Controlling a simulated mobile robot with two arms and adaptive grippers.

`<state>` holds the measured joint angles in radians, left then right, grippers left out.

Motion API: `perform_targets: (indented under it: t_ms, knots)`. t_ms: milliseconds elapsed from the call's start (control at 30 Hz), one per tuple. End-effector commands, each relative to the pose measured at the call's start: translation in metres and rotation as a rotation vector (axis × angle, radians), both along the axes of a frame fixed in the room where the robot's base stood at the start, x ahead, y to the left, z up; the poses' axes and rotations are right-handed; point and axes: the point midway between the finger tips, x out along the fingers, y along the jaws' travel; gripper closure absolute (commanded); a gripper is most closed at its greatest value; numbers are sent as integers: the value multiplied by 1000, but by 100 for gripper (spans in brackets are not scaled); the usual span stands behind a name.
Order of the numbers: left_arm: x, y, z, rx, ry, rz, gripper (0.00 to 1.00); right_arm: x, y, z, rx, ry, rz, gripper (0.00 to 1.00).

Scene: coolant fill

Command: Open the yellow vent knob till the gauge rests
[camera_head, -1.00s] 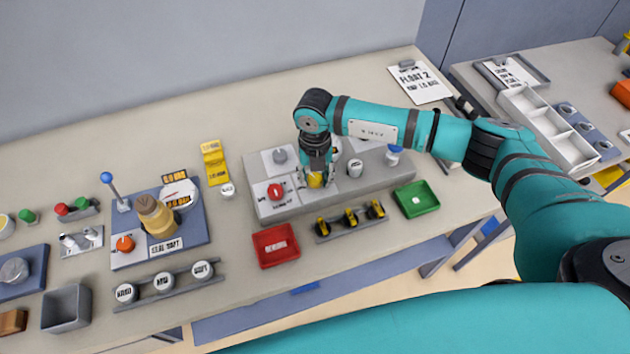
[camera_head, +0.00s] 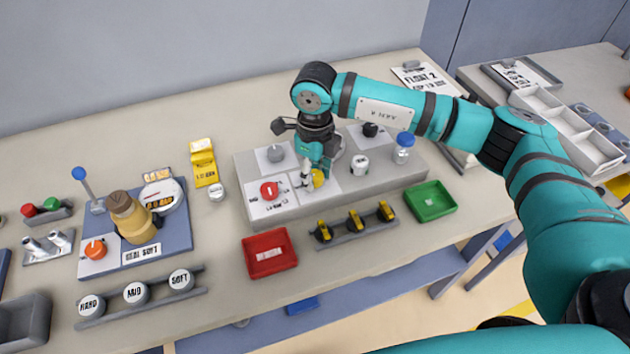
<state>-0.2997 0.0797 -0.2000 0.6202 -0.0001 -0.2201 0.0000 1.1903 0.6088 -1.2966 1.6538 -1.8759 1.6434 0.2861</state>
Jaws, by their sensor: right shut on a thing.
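The yellow knob (camera_head: 318,178) sits on the front of the grey panel block (camera_head: 400,186), at the centre of the view. My right gripper (camera_head: 312,181) points down and is shut on this knob, its fingers hiding part of it. A round pale shape (camera_head: 339,143) shows partly behind my right wrist; I cannot tell whether it is the gauge or read it. A white dial (camera_head: 161,194) also shows on the blue plate at left, too small to read. My left gripper is not in view.
The block also bears a red knob (camera_head: 269,190), a grey knob (camera_head: 275,153), a white cap (camera_head: 359,164) and a blue-capped jar (camera_head: 403,148). A red tray (camera_head: 270,253), a rack of yellow-black pieces (camera_head: 355,225) and a green tray (camera_head: 430,201) lie in front.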

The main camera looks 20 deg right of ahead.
Motion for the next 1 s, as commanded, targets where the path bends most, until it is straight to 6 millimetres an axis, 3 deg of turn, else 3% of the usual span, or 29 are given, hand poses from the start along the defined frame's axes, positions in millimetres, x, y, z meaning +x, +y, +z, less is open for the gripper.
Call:
perform_targets:
  t_ms: [300, 833, 867, 1000]
  knots:
    - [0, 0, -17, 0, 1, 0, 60, 1, 0, 0, 2, -5, 118, 96]
    - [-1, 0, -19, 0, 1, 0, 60, 1, 0, 2, 1, -4, 140, 96]
    - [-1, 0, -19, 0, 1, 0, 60, 1, 0, 2, 1, -4, 140, 63]
    - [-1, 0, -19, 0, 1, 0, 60, 1, 0, 2, 0, -4, 140, 45]
